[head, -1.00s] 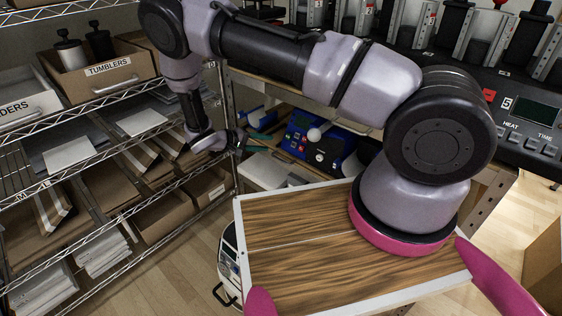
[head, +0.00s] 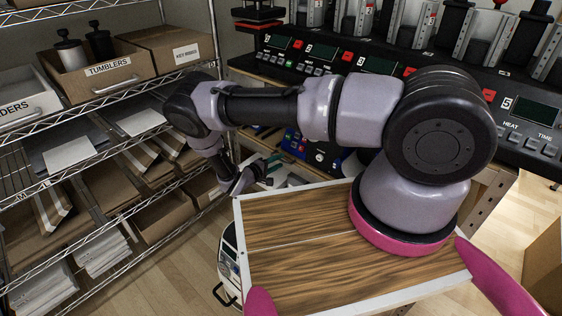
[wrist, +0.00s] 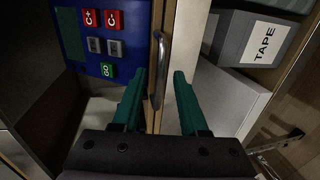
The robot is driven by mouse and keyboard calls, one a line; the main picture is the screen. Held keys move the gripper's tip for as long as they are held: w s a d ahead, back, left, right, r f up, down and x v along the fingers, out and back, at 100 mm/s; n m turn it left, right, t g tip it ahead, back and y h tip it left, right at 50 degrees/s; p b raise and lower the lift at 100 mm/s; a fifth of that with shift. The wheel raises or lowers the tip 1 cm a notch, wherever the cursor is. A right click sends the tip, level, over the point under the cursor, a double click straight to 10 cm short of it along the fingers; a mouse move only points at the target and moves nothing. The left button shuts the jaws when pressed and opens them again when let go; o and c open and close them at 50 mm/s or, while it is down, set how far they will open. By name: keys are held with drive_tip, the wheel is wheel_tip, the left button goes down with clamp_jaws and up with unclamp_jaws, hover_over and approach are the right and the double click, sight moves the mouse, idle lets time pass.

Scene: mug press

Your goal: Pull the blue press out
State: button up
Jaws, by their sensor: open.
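The blue press (head: 293,141) stands on a wooden shelf under the counter in the head view, partly covered by my arm. In the wrist view its blue panel (wrist: 103,45) shows red C+ and C- buttons and a green GO button, left of my fingers. A metal bar handle (wrist: 161,60) on a wooden front edge (wrist: 155,55) runs upright in the wrist view. My gripper (wrist: 160,77) is open, with one green finger on each side of the handle's lower part. I cannot tell whether they touch it. In the head view the gripper (head: 268,170) is small beside the shelf.
A grey box labelled TAPE (wrist: 258,40) and a pale box (wrist: 225,95) lie right of the handle in the wrist view. A wire rack (head: 110,150) with boxes and paper stands on the left. A row of mug presses (head: 400,70) fills the counter above.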

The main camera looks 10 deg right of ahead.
drive_tip(key=shift+x, duration=1)
drive_tip(key=shift+c, duration=0.3)
clamp_jaws()
idle(0.5)
